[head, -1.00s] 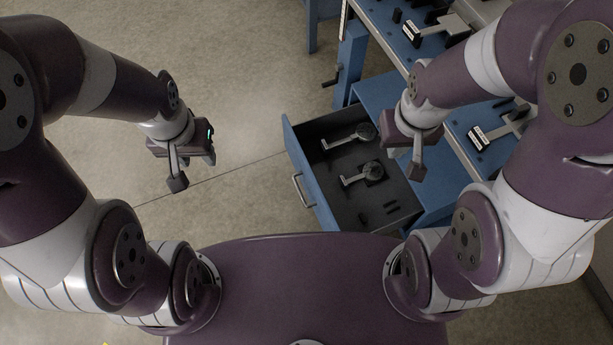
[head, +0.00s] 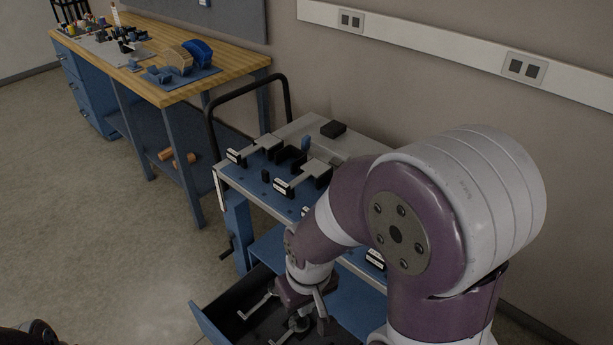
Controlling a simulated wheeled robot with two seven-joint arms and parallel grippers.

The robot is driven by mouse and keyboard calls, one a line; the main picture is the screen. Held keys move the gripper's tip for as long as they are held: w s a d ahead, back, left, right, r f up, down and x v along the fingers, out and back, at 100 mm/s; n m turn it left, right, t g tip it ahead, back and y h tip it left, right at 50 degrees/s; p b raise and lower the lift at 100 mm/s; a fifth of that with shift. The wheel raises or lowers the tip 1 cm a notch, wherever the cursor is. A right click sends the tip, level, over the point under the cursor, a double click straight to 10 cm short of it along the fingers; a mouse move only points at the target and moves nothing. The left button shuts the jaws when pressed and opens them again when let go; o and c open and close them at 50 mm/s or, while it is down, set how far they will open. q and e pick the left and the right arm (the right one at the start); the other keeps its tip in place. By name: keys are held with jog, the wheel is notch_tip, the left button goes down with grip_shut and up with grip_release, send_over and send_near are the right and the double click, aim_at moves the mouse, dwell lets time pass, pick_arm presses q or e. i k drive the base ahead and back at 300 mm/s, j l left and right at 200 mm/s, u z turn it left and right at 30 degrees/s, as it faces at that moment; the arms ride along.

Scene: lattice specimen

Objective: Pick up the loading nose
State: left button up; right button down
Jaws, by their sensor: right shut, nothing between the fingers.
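I cannot tell for sure which thing is the loading nose. The open blue drawer (head: 208,322) at the bottom holds metal pieces; one slim metal piece (head: 258,305) lies left of my right gripper, and another is partly hidden below it. On the blue cart top, metal pieces with black-and-white ends (head: 243,154) (head: 290,186) lie in a row, beside dark blocks. My right gripper (head: 322,318) is shut and empty, pointing down over the drawer; contact with anything there cannot be judged. My left gripper is out of view.
A wooden workbench (head: 180,93) with tools stands at the back left. Floor (head: 90,240) at the left is clear.

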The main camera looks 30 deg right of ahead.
aim_at(339, 157)
jog(key=k+j+u, duration=0.2)
jog(key=k, duration=0.45)
jog(key=i+j+u, duration=0.45)
jog(key=i+u, duration=0.2)
jog(key=i+j+u, duration=0.1)
jog(key=i+u, duration=0.2)
jog(key=i, duration=0.15)
jog(key=i+z, duration=0.2)
jog(key=i, duration=0.3)
jog(key=i+z, duration=0.25)
jog(key=i, duration=0.25)
jog(key=i+j+z, duration=0.2)
jog(key=i, duration=0.35)
jog(key=i+j+z, duration=0.2)
jog(key=i, duration=0.3)
jog(key=i+j+z, duration=0.25)
jog(key=i, duration=0.2)
jog(key=i+l+z, duration=0.2)
jog(key=i+z, duration=0.25)
jog(key=i+l+z, duration=0.15)
jog(key=i+z, duration=0.15)
jog(key=z, duration=0.2)
jog(key=i+z, duration=0.45)
jog(key=i+j+z, duration=0.2)
jog(key=z, duration=0.25)
jog(key=i+l+z, duration=0.15)
jog(key=i+z, duration=0.7)
jog(key=i+j+z, duration=0.15)
jog(key=i+z, duration=0.3)
jog(key=k, duration=0.1)
